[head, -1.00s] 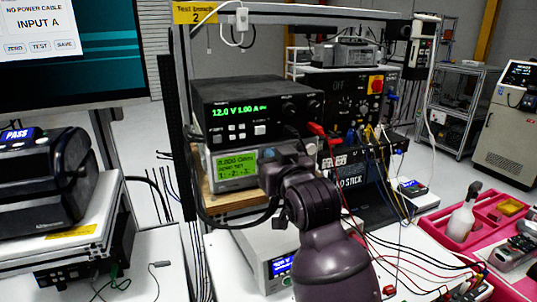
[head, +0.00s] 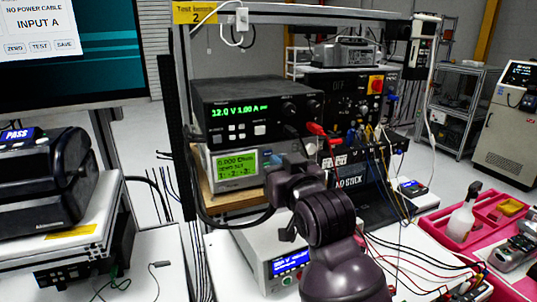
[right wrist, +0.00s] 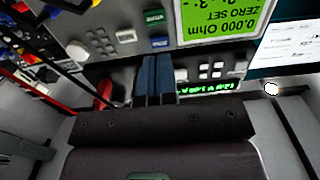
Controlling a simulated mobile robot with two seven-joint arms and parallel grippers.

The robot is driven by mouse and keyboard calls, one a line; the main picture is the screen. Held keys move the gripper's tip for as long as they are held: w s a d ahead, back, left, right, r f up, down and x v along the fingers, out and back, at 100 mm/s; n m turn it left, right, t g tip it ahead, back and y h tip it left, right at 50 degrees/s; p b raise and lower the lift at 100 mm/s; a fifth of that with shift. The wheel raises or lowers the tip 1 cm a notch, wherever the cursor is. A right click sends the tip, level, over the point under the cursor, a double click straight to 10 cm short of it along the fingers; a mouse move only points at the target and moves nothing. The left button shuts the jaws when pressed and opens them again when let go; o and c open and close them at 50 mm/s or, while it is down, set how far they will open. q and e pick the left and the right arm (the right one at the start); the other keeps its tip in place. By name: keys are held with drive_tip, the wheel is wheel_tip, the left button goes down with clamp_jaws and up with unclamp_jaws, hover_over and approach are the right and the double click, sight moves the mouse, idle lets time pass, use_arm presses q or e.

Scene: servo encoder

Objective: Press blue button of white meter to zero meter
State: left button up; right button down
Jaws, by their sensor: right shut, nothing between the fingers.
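The white meter (head: 215,174) stands under the black power supply, its green screen (head: 234,163) lit. In the right wrist view the meter (right wrist: 100,40) appears upside down, and its screen (right wrist: 222,28) reads 0.000 Ohm, ZERO SET. Its blue button (right wrist: 160,43) sits beside a green button (right wrist: 153,15). My right gripper (right wrist: 155,58) is shut and empty, its fingertips just short of the blue button in the picture; I cannot tell whether they touch. In the head view my right gripper (head: 279,172) covers the meter's right part, hiding the buttons. My left gripper is not in view.
The black power supply (head: 258,105) sits above the meter. Red, blue and yellow cables (head: 365,135) hang to the right. A white unit with a blue display (head: 290,262) stands below. A pink tray (head: 480,225) lies at the right.

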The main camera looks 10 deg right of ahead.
drive_tip(key=s, duration=0.3)
drive_tip(key=s+d, duration=0.1)
drive_tip(key=s, duration=0.1)
drive_tip(key=shift+s, duration=0.4)
idle(0.3)
drive_tip(key=s+d+f+g+h+b, duration=0.1)
drive_tip(key=d+f, duration=0.3)
drive_tip(key=f, duration=0.8)
drive_tip(key=s+d+f+g+h+b, duration=0.1)
drive_tip(key=s+d+f+g, duration=0.15)
drive_tip(key=f, duration=0.95)
drive_tip(key=s+d+f, duration=0.3)
drive_tip(key=s+f, duration=0.2)
drive_tip(key=f, duration=0.2)
drive_tip(key=s+d+f+g+h, duration=0.1)
drive_tip(key=s+d+f, duration=0.1)
drive_tip(key=s+f, duration=0.3)
drive_tip(key=s+d+f+m+g+b, duration=0.1)
drive_tip(key=s+d+f, duration=0.2)
drive_tip(key=f, duration=0.7)
drive_tip(key=shift+s+d+h, duration=0.3)
drive_tip(key=shift+s+d, duration=0.05)
drive_tip(key=shift+s, duration=0.9)
drive_tip(key=shift+g, duration=0.25)
drive_tip(key=shift+s, duration=0.15)
